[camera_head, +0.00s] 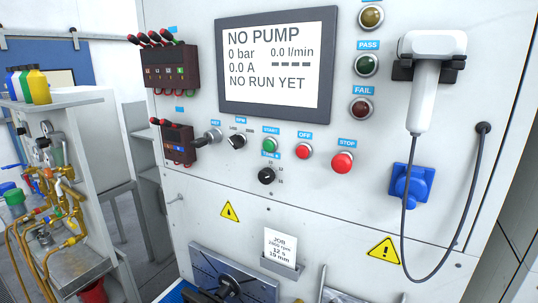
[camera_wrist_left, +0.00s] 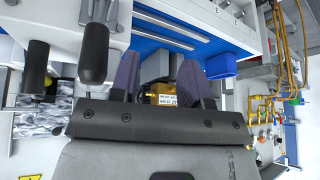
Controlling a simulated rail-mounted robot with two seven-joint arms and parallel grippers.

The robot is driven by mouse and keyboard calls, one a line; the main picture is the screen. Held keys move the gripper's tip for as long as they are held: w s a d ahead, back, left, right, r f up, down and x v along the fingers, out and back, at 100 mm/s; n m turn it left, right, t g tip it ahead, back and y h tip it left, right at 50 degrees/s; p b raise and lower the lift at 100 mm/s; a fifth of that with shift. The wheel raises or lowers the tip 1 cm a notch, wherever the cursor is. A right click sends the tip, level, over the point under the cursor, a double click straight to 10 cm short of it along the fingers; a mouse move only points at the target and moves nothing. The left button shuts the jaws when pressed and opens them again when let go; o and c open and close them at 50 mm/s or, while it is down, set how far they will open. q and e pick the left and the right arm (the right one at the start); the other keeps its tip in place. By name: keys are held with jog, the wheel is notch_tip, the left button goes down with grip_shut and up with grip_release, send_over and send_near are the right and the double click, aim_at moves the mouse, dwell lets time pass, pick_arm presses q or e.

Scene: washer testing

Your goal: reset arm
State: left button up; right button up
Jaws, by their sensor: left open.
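My left gripper (camera_wrist_left: 158,78) shows in the left wrist view, with its two dark fingers apart. A brass-coloured block with a white label (camera_wrist_left: 166,99) shows in the gap between the fingers. I cannot tell whether it lies between them or beyond them, or whether anything touches it. Neither gripper shows clearly in the head view, and my right gripper is not seen.
The test panel has a screen (camera_head: 277,65) reading "NO PUMP", a red stop button (camera_head: 341,162), a white handheld device (camera_head: 425,95) with a hanging cable, and a job card (camera_head: 280,249). A grey fixture (camera_head: 235,272) stands below. A cart with brass fittings (camera_head: 65,195) is left.

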pick_arm(q)
jog(key=s+f+g, duration=0.2)
jog(key=s+f, duration=0.3)
jog(key=s, duration=0.3)
notch_tip(320, 180, up, 20)
jog(key=p, duration=1.9)
jog(key=shift+w, duration=0.45)
